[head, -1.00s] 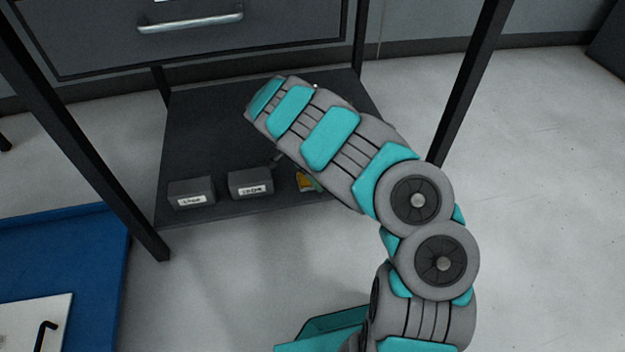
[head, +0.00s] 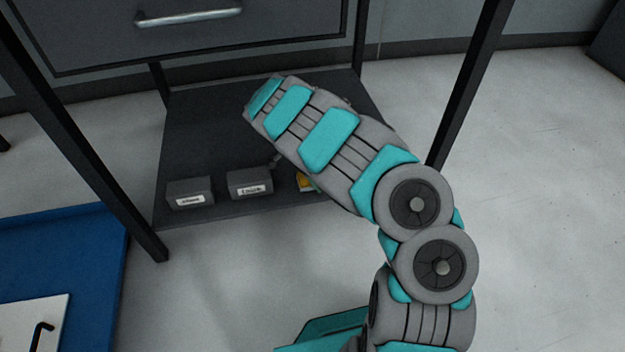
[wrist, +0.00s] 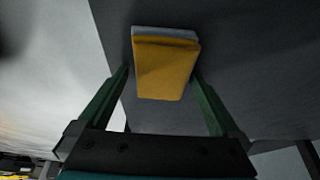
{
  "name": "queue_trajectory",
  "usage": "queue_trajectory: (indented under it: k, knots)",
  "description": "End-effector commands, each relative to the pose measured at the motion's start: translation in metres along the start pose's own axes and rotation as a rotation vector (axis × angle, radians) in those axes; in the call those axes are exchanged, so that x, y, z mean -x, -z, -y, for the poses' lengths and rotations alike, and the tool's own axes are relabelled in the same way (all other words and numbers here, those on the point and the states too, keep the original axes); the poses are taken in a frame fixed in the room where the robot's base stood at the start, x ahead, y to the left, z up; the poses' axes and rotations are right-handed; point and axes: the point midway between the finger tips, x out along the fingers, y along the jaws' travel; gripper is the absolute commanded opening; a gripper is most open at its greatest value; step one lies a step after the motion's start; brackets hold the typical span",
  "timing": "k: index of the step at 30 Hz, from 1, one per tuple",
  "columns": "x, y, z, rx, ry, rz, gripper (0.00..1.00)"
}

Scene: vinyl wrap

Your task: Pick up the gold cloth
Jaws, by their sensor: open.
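The gold cloth (wrist: 165,70) is a folded yellow piece lying over a grey-white layer (wrist: 165,33) on the dark lower shelf. In the wrist view it sits between the two green fingers of my gripper (wrist: 160,82). The fingers are open, one on each side of it; I cannot tell whether the right finger touches it. In the head view only a small yellow corner of the cloth (head: 303,182) shows beside my arm, which hides the rest. My gripper is mostly hidden under the arm there.
Two dark labelled boxes, a left one (head: 190,193) and a right one (head: 249,183), stand on the dark shelf (head: 205,125) left of the cloth. Black frame legs (head: 95,165) flank the shelf. A drawer with a metal handle (head: 189,16) is above. A blue surface (head: 70,255) lies at left.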

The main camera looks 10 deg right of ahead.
Motion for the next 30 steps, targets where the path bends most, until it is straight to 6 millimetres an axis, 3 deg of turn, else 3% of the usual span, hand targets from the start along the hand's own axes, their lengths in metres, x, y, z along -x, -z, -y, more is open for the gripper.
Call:
queue_trajectory:
  k: [5, 24, 30]
  knots:
    - [0.0001, -0.0001, 0.0000, 0.000, 0.000, 0.000, 1.00]
    - [0.0000, -0.0002, -0.0001, 0.000, 0.000, 0.000, 0.29]
    - [0.0001, -0.0002, 0.0000, 0.000, 0.000, 0.000, 0.27]
